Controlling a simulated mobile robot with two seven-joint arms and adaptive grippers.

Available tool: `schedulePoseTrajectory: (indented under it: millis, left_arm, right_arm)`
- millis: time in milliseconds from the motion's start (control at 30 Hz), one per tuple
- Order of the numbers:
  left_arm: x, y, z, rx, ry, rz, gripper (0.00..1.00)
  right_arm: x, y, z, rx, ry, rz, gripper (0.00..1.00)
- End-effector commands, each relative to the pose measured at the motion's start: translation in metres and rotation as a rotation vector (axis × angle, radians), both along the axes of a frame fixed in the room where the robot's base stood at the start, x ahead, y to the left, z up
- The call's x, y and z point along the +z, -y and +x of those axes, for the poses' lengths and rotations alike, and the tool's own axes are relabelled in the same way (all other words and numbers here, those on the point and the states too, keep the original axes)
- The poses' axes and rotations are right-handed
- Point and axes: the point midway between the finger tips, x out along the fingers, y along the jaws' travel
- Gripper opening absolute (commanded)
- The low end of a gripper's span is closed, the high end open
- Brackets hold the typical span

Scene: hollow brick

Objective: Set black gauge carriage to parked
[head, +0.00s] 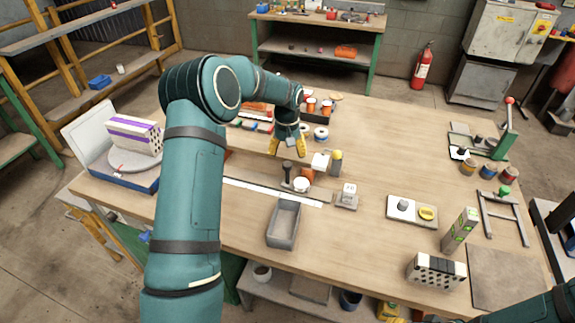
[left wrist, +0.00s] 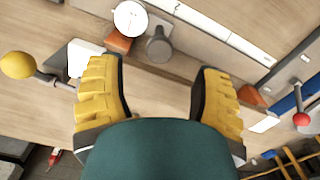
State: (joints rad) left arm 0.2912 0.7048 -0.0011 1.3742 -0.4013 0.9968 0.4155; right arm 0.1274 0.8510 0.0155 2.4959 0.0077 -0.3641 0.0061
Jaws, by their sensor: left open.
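The black gauge carriage (head: 287,174) shows as a dark upright knob beside a round white dial (head: 301,185), at the long white rail (head: 250,186) on the workbench. In the left wrist view the dark knob (left wrist: 159,46) and the white dial (left wrist: 130,18) lie beyond my fingertips, near the rail (left wrist: 228,38). My left gripper (head: 288,147) points down over the bench, behind the carriage in the head view. Its yellow fingers are apart with nothing between them, also in the left wrist view (left wrist: 160,88). The carriage's base is partly hidden. My right gripper is out of view.
A yellow-ball lever (head: 336,156) and a white block (head: 320,161) stand close right of my left gripper. A grey open tray (head: 284,222) sits in front of the rail. A small grey device (head: 347,196) stands at the rail's right end. The bench's right middle has free room.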

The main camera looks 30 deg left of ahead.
Motion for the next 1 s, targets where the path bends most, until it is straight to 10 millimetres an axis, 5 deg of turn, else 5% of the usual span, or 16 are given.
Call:
schedulePoseTrajectory:
  millis: [300, 733, 767, 933, 1000]
  left_arm:
    - [-0.047, 0.0, 0.0, -0.001, -0.001, 0.0, 0.65]
    - [-0.054, 0.0, 0.0, -0.001, 0.001, 0.0, 0.65]
    - [-0.054, 0.0, 0.0, -0.001, 0.001, 0.0, 0.6]
    - [-0.054, 0.0, 0.0, -0.001, 0.001, 0.0, 0.0]
    - [-0.054, 0.0, 0.0, -0.001, 0.0, 0.0, 0.0]
  right_arm:
    - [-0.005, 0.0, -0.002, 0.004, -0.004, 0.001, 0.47]
    - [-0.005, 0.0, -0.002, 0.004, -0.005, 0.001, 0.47]
    - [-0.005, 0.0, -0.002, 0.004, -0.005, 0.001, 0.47]
    - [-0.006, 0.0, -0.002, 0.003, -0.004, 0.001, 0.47]
    - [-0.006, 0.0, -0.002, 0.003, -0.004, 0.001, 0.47]
